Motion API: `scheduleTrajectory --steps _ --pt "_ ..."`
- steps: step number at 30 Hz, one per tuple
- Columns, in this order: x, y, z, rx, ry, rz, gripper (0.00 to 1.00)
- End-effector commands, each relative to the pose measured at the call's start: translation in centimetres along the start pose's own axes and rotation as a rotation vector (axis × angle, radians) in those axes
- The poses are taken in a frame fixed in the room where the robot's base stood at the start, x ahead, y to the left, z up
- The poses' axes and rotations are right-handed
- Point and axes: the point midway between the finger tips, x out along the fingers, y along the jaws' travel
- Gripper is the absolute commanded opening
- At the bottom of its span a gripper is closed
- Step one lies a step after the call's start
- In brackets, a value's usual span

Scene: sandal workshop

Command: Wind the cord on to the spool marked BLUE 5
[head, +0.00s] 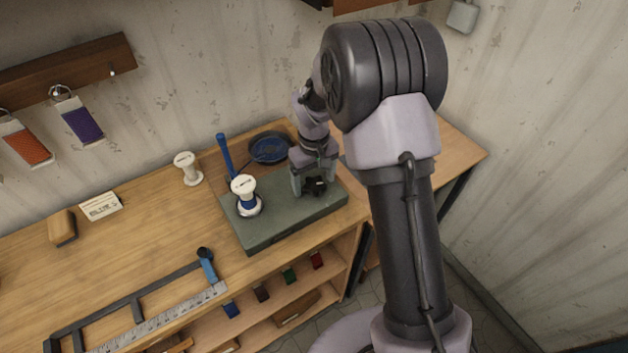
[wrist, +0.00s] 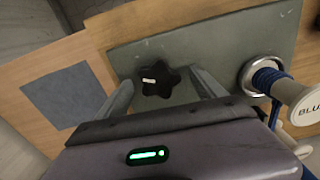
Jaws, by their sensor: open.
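A white spool (head: 243,185) stands in a silver ring on the grey-green base (head: 270,232), with some blue cord around its shank. In the wrist view its top (wrist: 309,106) reads "BLU", cut off by the frame edge. A black star-shaped knob (wrist: 157,80) with a white mark sits on the same base, right of the spool in the head view. My gripper (head: 314,188) is open, pointing down, with its fingers (wrist: 160,84) on either side of the knob. I cannot tell whether they touch it. A dark dish (head: 269,148) with blue cord in it stands behind the base.
A blue upright rod (head: 226,155) stands at the base's back left. Another white spool (head: 187,168) stands on the bench to the left. A card (head: 101,206), a wooden block (head: 61,227) and a ruler (head: 160,320) lie further left. The bench between is clear.

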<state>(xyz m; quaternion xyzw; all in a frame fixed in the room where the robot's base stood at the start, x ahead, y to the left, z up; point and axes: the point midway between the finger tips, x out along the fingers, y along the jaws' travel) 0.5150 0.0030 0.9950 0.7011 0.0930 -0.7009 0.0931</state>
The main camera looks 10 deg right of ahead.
Motion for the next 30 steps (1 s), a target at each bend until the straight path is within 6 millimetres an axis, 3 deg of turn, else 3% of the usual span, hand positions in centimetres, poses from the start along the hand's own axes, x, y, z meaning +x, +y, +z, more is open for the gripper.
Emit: scheduleTrajectory --steps 2,11,20,30 --pt "-0.03 0.00 0.00 0.000 0.000 0.000 0.75" --pt "-0.05 0.00 -0.01 0.000 0.000 0.000 0.17" --pt "-0.03 0.01 -0.02 0.047 0.000 0.000 0.17" --pt "0.02 0.03 -0.11 0.295 0.002 0.000 0.17"
